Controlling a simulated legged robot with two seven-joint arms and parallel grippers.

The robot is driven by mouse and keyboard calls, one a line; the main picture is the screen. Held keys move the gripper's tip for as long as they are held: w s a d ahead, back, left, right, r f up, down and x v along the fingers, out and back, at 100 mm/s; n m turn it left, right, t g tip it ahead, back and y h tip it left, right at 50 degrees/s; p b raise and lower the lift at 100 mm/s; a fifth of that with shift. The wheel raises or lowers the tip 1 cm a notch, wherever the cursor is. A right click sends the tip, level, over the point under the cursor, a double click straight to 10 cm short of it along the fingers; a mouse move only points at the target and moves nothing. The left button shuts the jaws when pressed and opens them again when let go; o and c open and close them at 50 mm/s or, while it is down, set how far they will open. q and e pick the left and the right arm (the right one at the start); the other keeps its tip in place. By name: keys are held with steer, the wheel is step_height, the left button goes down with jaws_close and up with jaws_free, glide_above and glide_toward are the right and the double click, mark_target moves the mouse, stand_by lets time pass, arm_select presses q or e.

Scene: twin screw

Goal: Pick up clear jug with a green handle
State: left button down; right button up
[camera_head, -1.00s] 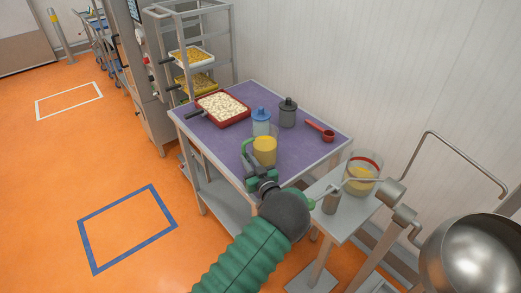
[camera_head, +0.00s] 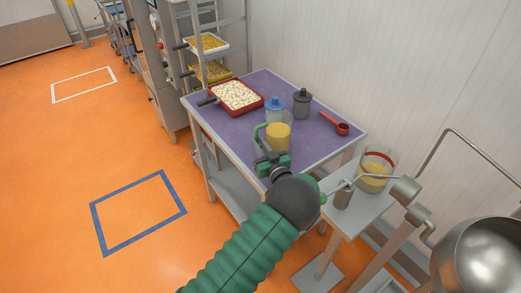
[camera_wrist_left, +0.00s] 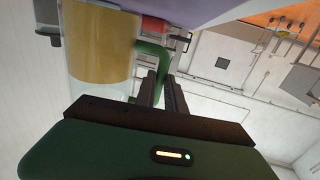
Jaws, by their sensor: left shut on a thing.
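The clear jug (camera_head: 279,138) with yellow contents and a green handle (camera_head: 258,134) is at the near edge of the purple table (camera_head: 228,137). My left gripper (camera_head: 268,160) is shut on the green handle, on the near side of the jug. In the left wrist view the fingers (camera_wrist_left: 161,88) are at the handle (camera_wrist_left: 151,58), beside the jug's yellow contents (camera_wrist_left: 100,45). I cannot tell whether the jug touches the table. My right gripper is not in view.
A blue-lidded container (camera_head: 274,108) stands just behind the jug. A dark canister (camera_head: 302,103), a red scoop (camera_head: 342,128) and a red tray of white pieces (camera_head: 237,96) are also on the table.

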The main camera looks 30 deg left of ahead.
arm_select(q)
steer(key=s+r+b, duration=0.1)
steer(key=s+r, duration=0.2)
steer(key=s, duration=1.3)
steer(key=shift+d, duration=0.15)
